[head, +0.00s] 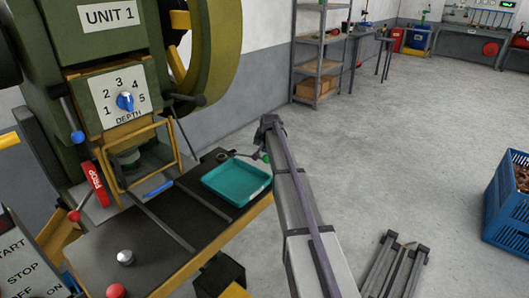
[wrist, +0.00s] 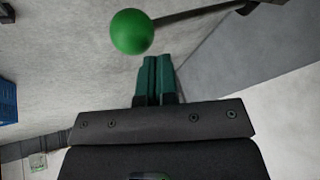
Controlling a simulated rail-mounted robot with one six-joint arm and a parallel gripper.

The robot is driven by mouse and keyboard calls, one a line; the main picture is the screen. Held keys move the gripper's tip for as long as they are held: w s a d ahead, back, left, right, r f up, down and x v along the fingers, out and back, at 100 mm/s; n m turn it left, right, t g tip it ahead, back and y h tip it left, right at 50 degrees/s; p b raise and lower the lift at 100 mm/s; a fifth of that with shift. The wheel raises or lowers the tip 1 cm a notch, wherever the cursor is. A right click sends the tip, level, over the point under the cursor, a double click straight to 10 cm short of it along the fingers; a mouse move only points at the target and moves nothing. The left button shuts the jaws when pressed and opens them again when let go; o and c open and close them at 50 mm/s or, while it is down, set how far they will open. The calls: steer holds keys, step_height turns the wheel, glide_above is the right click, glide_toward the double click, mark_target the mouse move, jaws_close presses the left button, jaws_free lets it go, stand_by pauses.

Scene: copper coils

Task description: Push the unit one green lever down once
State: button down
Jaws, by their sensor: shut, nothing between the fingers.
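The green lever shows in the wrist view as a green ball knob (wrist: 131,32) on a dark rod running to the upper right. In the head view its small green knob (head: 266,158) shows beside the end of my arm, right of the unit one machine (head: 110,60). My gripper (wrist: 158,62) has its teal fingers shut together and empty. In the wrist view the fingertips lie just right of and below the knob in the picture. I cannot tell whether they touch it or the rod. In the head view my fingers are mostly hidden.
A teal tray (head: 236,181) lies on the machine's dark table, close left of my arm. A blue crate (head: 507,205) stands at the right.

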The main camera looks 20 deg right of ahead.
steer(key=shift+s+d+f+b, duration=0.1)
steer(key=shift+s+f+b, duration=0.15)
steer(key=shift+f+b, duration=0.45)
steer(key=shift+s+d+f+b, duration=0.1)
steer(key=shift+s+f+b, duration=0.1)
steer(key=shift+f+b, duration=0.4)
stand_by(1.0)
stand_by(0.5)
steer(key=shift+w+a+r+p, duration=0.15)
steer(key=shift+w+r+p, duration=0.15)
steer(key=shift+r+p, duration=0.65)
steer(key=shift+w+a+r+p, duration=0.15)
steer(key=shift+w+r+p, duration=0.15)
steer(key=shift+r+p, duration=0.6)
steer(key=shift+w+a+r+p, duration=0.15)
steer(key=shift+w+r+p, duration=0.15)
steer(key=shift+r+p, duration=0.6)
steer(key=r+p, duration=0.1)
steer(key=w+r+p, duration=0.1)
steer(key=r+p, duration=0.2)
steer(key=shift+w+a+r+p, duration=0.3)
steer(key=shift+a+p, duration=0.05)
steer(key=shift+a, duration=0.05)
